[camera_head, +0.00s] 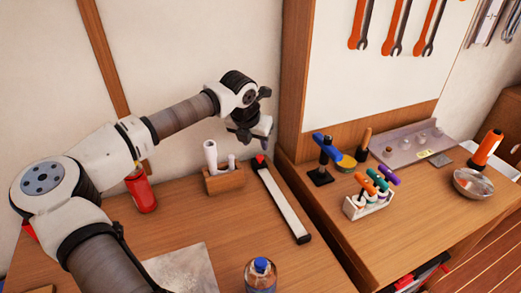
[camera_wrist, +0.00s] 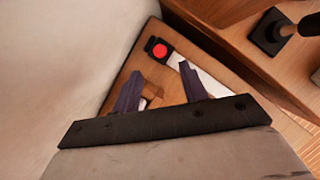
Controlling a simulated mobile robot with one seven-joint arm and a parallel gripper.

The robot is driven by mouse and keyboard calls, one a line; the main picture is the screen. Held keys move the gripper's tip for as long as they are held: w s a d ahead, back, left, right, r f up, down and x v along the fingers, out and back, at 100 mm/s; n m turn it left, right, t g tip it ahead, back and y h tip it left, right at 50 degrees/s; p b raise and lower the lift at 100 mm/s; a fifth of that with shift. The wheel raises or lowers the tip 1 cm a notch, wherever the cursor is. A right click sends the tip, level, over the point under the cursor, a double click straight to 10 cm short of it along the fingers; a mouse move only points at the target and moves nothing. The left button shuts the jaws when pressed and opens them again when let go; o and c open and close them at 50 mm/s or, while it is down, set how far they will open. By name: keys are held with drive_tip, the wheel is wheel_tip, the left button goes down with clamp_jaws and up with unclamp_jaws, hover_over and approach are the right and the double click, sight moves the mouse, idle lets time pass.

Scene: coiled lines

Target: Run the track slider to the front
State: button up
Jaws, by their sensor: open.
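The track slider is a pale straight track (camera_head: 282,203) with dark end pieces, lying flat on the wooden bench. Its red knob (camera_head: 260,159) sits at the far end, by the wall. In the wrist view the red knob (camera_wrist: 159,50) shows beyond my fingertips, and part of the track (camera_wrist: 213,84) runs off behind the right finger. My gripper (camera_head: 251,142) is open and above the bench, close over the far end of the track. In the wrist view my gripper (camera_wrist: 163,82) has its two dark fingers apart, with the knob not between them.
A wooden holder (camera_head: 224,182) with pale rolls stands left of the track. A red bottle (camera_head: 141,191) stands farther left, and a blue-capped bottle (camera_head: 260,276) at the front. A wooden post (camera_head: 294,80) and a second bench (camera_head: 335,205) flank the right. Bench beside the track's near half is clear.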

sight(259, 156)
drive_tip(key=p+x, duration=0.1)
drive_tip(key=x, duration=0.6)
drive_tip(key=shift+f+p, duration=0.15)
drive_tip(key=shift+p, duration=0.25)
clamp_jaws()
